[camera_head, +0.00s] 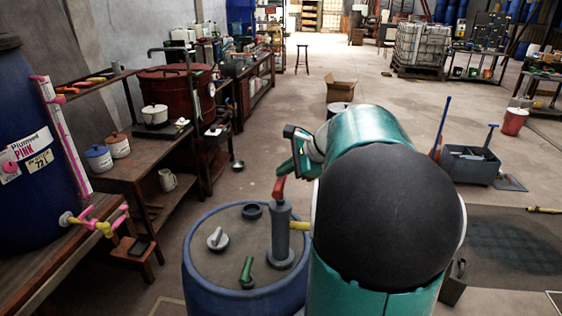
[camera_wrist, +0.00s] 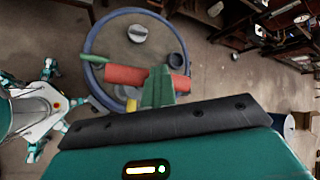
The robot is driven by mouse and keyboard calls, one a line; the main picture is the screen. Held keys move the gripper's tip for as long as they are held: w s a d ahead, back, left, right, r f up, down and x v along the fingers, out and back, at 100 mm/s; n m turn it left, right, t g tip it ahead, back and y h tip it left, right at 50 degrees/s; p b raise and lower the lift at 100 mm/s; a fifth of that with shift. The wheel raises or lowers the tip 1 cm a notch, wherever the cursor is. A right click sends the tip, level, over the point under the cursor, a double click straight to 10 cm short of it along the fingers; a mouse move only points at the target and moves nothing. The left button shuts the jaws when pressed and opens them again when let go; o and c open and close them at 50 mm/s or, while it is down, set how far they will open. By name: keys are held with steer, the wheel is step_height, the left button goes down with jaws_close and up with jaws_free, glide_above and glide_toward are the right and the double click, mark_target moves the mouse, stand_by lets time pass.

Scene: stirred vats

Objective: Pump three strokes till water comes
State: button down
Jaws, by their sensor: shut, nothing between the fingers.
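A blue drum (camera_head: 192,275) stands just left of my arm in the head view. On its lid is a grey hand pump (camera_head: 281,235) with a red handle (camera_head: 279,189) on top and a yellow spout (camera_head: 300,226) pointing right. The spout's end is hidden behind my arm, and no water shows. My gripper (camera_head: 283,172) is shut and empty, with its tips down at the handle. In the wrist view the shut green fingers (camera_wrist: 159,80) cross in front of the middle of the red handle (camera_wrist: 124,76). I cannot tell whether they touch it.
The lid also carries a grey cap (camera_head: 217,239), a dark ring (camera_head: 252,211) and a green fitting (camera_head: 246,272). A wooden workbench (camera_head: 130,168) and a large blue barrel (camera_head: 30,200) stand left. A grey tool bin (camera_head: 470,168) stands right. Open floor lies beyond.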

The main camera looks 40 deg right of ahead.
steer(key=shift+r, duration=2.3)
steer(key=shift+r, duration=2.9)
steer(key=shift+f+m, duration=1)
steer(key=shift+m, duration=5)
steer(key=shift+f+m, duration=1)
steer(key=shift+m, duration=5)
steer(key=shift+f+m, duration=1)
steer(key=shift+m, duration=5)
